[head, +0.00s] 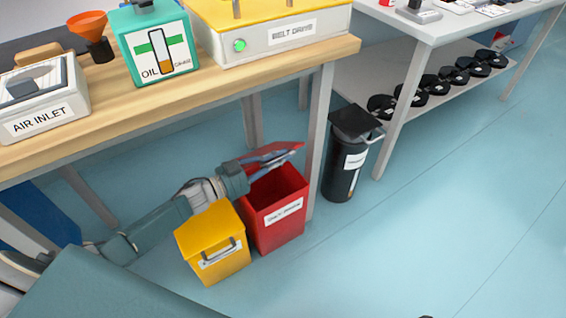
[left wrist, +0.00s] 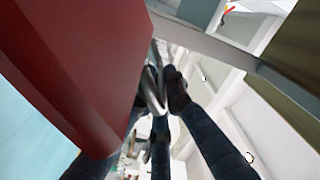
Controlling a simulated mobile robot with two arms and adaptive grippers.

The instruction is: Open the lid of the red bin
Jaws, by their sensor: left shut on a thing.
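The red bin (head: 268,230) stands on the floor under the wooden bench, with a white label on its front. Its red lid (head: 288,147) is raised and tilted, and the bin's dark inside shows below it. My left gripper (head: 278,158) is at the lid, above the bin's opening. In the left wrist view the lid (left wrist: 75,75) fills the left side, and my left gripper (left wrist: 163,92) is shut on its silver handle (left wrist: 153,90). The exact grip is partly hidden in the head view. My right gripper is not in view.
A yellow bin (head: 208,262) with a shut lid stands left of the red bin. A black bin (head: 343,178) stands to its right, beyond a bench leg (head: 320,130). The wooden bench (head: 200,88) overhangs from above. The floor at the right is clear.

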